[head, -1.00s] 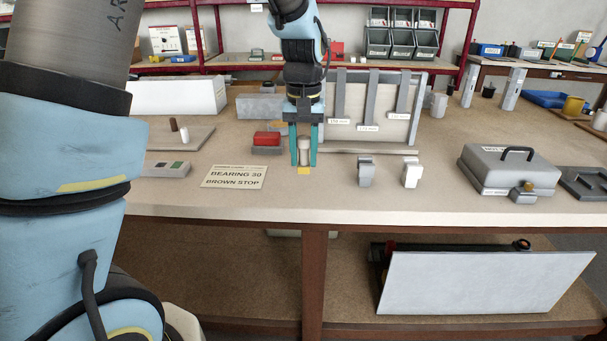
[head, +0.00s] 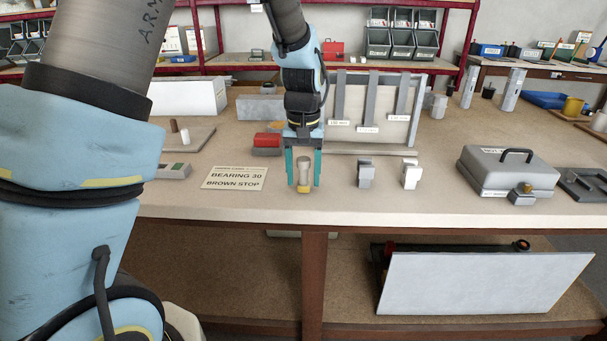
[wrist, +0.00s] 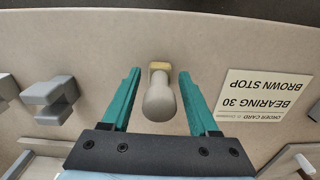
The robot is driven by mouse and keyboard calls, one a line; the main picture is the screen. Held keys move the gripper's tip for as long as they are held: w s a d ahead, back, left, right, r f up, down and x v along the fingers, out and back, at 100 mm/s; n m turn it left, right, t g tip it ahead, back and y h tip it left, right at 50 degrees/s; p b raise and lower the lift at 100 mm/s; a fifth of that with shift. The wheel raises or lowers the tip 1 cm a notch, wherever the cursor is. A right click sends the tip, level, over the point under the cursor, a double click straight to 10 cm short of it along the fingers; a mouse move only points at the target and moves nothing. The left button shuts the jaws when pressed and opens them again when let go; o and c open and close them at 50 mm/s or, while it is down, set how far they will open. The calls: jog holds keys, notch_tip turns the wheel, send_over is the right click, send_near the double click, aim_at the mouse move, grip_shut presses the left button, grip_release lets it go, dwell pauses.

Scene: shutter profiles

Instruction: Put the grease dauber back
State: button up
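A pale, round-ended piece (head: 304,170) with a yellow foot stands upright near the front of the bench. It may be the grease dauber, but no label shows this. My gripper (head: 303,183) points down over it and is open, with one teal finger on each side. In the wrist view the pale piece (wrist: 159,100) lies between the fingers of my gripper (wrist: 159,75), with a visible gap on both sides. Its yellow end is at the far side there, by the fingertips.
An order card (head: 235,178) reading "BEARING 30 BROWN STOP" lies left. Two grey-white blocks (head: 366,173) (head: 411,175) stand right, then a grey case (head: 509,172). Behind are a red box (head: 267,140) and an upright panel with grey strips (head: 395,135). The bench front edge is close.

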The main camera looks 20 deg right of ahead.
jog(key=shift+o, duration=0.3)
jog(key=shift+r, duration=0.15)
notch_tip(320, 180, up, 12)
jog(key=shift+f+b, duration=0.1)
jog(key=shift+b, duration=0.45)
jog(key=w+a+f+n, duration=0.1)
jog(key=a+f, duration=0.1)
jog(key=a, duration=0.6)
jog(key=w+a+f+n, duration=0.1)
jog(key=a+f, duration=0.2)
jog(key=a, duration=0.5)
jog(key=s+a+f+n, duration=0.1)
jog(key=s+a+f, duration=0.1)
jog(key=a, duration=0.5)
jog(key=s+a+f+n+t, duration=0.1)
jog(key=s+a+f, duration=0.1)
jog(key=s+a, duration=0.2)
jog(key=a, duration=0.3)
jog(key=shift+f+t, duration=0.3)
jog(key=shift+f, duration=0.1)
jog(key=shift+w, duration=0.1)
